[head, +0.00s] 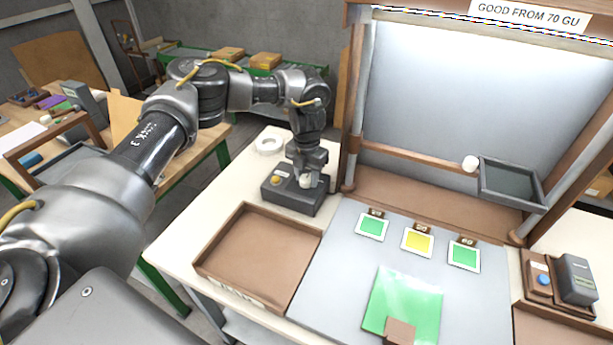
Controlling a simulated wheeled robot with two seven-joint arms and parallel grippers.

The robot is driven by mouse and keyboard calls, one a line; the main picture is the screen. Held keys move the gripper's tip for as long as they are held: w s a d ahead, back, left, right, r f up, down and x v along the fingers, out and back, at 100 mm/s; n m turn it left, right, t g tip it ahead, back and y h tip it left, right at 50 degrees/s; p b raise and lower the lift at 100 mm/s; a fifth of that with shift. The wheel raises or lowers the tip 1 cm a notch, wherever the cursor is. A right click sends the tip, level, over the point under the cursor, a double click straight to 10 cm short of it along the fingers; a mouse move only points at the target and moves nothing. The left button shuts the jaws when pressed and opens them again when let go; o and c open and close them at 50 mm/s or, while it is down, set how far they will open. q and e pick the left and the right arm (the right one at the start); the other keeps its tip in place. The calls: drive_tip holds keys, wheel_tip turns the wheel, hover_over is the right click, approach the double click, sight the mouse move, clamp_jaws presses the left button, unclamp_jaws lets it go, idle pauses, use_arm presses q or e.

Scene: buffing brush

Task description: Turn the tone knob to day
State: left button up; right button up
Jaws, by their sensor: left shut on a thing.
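A dark grey control box (291,197) stands at the back left of the white workbench. It has a yellow-orange button (276,180) on its left side. The pale tone knob (307,182) is on the box's top at the right, partly hidden by my gripper. My left gripper (306,178) points straight down over the box and is shut on the knob. The knob's labels and its pointer are too small to read. My right gripper does not show.
An empty brown tray (258,262) lies in front of the box. A roll of white tape (268,144) is behind it. A wooden-framed light booth (450,100) rises to the right. Colour cards and a green panel (403,303) lie on the grey mat (335,262).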

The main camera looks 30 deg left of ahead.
sight(307, 178)
use_arm(q)
drive_tip(key=shift+m, duration=0.6)
drive_tip(key=o, duration=1)
drive_tip(key=shift+w, duration=0.1)
drive_tip(key=shift+r, duration=0.1)
drive_tip(key=shift+r, duration=0.3)
wheel_tip(307, 178, up, 10)
drive_tip(key=b, duration=0.1)
drive_tip(key=shift+b, duration=0.35)
drive_tip(key=shift+f, duration=0.1)
